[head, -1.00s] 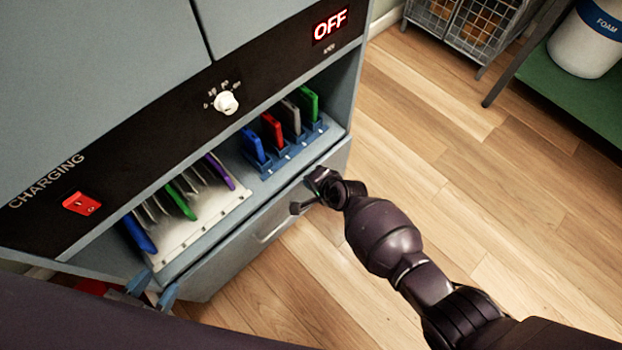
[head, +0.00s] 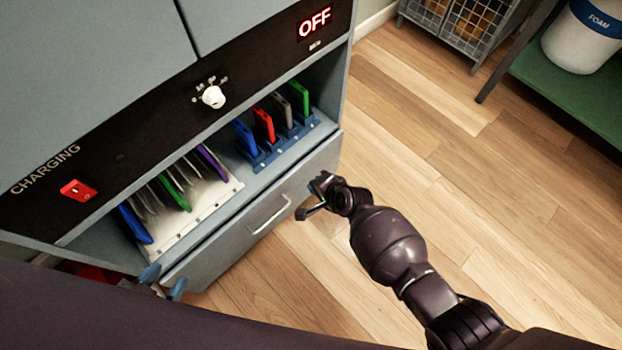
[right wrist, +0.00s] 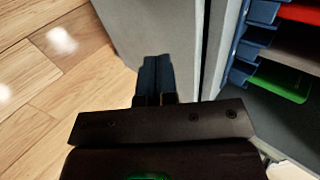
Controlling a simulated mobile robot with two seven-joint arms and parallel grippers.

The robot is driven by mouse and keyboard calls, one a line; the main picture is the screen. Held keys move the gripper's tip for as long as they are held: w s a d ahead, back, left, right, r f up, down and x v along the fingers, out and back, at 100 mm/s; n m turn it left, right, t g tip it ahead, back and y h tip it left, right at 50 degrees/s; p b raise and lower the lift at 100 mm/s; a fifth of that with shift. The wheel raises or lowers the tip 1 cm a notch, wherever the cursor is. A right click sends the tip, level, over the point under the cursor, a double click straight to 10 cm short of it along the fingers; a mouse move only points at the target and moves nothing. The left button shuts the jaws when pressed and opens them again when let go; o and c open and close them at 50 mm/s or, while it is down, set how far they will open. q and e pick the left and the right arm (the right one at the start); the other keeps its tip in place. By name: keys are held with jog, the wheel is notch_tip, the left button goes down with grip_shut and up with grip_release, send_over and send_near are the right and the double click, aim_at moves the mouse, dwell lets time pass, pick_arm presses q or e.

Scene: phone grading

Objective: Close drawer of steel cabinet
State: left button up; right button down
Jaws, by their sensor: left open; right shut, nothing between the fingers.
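The steel cabinet (head: 130,75) fills the left of the head view. Its drawer (head: 222,258), a grey front with a pale bar handle (head: 270,214), is below the open phone shelf. The front looks flush or nearly flush; any small gap cannot be made out. My right gripper (head: 311,197) is at the right end of the drawer front, right of the handle. In the right wrist view its dark blue fingers (right wrist: 154,77) are shut and empty, pointing at the grey front; contact is unclear. My left gripper (head: 163,281) is open and empty by the drawer's left end.
The shelf holds phones in a white rack (head: 195,222) and a blue rack (head: 282,150). A red switch (head: 78,190) and white knob (head: 213,97) are on the black panel. Wire baskets (head: 458,25) and a green shelf (head: 570,95) stand at upper right. The wooden floor between is clear.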

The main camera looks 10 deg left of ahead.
pick_arm(q)
jog(key=a+p, duration=0.1)
jog(key=p, duration=0.2)
jog(key=shift+s+r+n+g, duration=0.3)
jog(key=shift+s+r, duration=0.1)
pick_arm(e)
jog(key=v, duration=0.8)
jog(key=shift+r, duration=0.4)
jog(key=shift+d, duration=0.1)
